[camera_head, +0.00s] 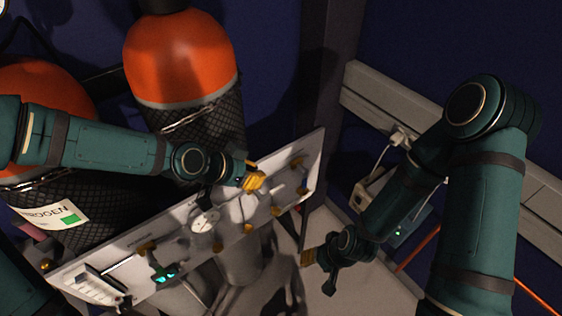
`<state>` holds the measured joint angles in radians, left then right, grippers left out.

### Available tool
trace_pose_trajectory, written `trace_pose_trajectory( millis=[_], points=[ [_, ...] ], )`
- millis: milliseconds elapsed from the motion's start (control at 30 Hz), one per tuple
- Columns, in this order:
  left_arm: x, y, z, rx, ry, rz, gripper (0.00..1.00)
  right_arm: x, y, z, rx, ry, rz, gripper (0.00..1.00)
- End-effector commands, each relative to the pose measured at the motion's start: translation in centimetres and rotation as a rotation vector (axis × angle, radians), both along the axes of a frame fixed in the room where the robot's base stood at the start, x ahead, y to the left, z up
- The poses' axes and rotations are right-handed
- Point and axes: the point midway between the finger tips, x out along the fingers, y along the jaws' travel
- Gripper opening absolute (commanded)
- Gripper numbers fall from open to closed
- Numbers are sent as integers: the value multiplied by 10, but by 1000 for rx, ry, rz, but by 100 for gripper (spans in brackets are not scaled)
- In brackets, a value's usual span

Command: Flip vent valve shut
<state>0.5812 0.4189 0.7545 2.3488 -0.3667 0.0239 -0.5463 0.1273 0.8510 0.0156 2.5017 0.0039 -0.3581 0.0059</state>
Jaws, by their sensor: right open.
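A pale tilted panel (140,250) carries a row of small brass-coloured valves and fittings, including one valve (296,161) near its right end and another (276,210) lower down. I cannot tell which is the vent valve. My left gripper (252,180) is over the panel's upper middle, its yellow pad close to the fittings. It hides part of the panel, and I cannot tell whether it touches a valve or how far its fingers are apart. My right gripper (317,270) is open and empty, right of the panel and apart from it.
Orange-topped gas cylinders (180,60) in dark mesh stand behind the panel. A round gauge (205,221) sits mid-panel. A grey wall rail (375,95) with a cabled box is at the right, with an orange cable (418,248) below. Floor near my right gripper looks clear.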

Motion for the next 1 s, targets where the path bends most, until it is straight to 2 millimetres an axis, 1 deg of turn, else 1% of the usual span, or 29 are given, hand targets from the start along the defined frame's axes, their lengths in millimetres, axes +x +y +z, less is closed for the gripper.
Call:
trace_pose_trajectory(
  millis=[33, 133, 533, 667, 1000],
  points=[
    [1, 1, 7, 11, -19, -13, 0, 0, 0, 2, 0, 1, -1, 47],
    [2, 1, 12, 22, -38, -31, 0, -1, 0, 3, 0, 1, -1, 47],
    [3, -1, 10, 22, -39, -33, 0, -1, 0, 1, 0, 2, 1, 47],
    [6, -6, 4, 21, -39, -34, 0, -2, 0, -5, 1, 5, 3, 47],
    [22, -30, -26, 21, -38, -35, 0, -8, 1, -26, 4, 17, 13, 47]
  ],
)
